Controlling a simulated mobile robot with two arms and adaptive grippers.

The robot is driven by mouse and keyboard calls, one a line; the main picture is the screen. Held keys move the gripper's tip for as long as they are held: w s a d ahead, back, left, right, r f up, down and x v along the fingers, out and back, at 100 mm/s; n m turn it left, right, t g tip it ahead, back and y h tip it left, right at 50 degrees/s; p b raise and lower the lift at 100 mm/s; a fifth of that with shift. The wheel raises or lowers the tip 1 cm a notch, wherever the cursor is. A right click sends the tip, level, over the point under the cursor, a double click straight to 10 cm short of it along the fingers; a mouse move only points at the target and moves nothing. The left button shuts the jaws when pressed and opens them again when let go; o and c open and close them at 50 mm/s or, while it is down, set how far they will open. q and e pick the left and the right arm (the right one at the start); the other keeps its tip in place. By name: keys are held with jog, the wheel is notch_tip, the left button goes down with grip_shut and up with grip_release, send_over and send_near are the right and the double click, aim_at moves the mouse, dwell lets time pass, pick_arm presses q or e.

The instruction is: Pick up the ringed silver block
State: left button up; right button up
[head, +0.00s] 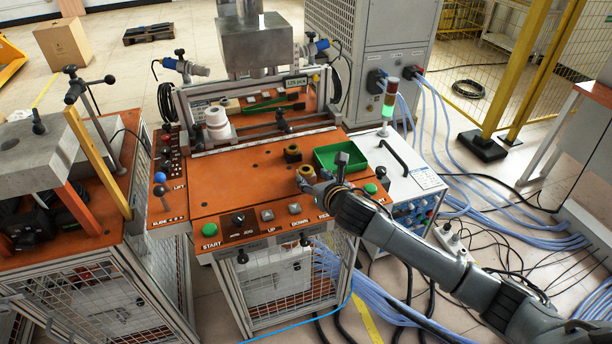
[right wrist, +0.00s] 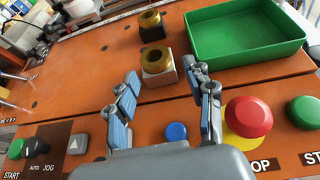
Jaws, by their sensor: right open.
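The ringed silver block (right wrist: 158,78), a pale cube topped by a gold ring, sits on the orange table top in the right wrist view. It also shows in the head view (head: 306,171), partly hidden by my right gripper. My right gripper (right wrist: 165,82) is open, its two blue-padded fingers spread left and right of the block's near side. I see no finger touching it. A dark block with a gold ring (right wrist: 152,30) stands just behind it, also seen in the head view (head: 292,153). My left gripper is in neither view.
A green tray (right wrist: 245,52) lies right of the blocks. A red button on a yellow base (right wrist: 246,118), a green button (right wrist: 304,110) and a blue button (right wrist: 176,131) sit near the front edge. The orange table top is clear left of the blocks.

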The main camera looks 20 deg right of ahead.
aim_at(309, 176)
jog(key=shift+p+x, duration=0.35)
jog(key=shift+x, duration=2.35)
jog(key=shift+s+a, duration=0.1)
jog(key=shift+a, duration=0.05)
jog(key=c, duration=1)
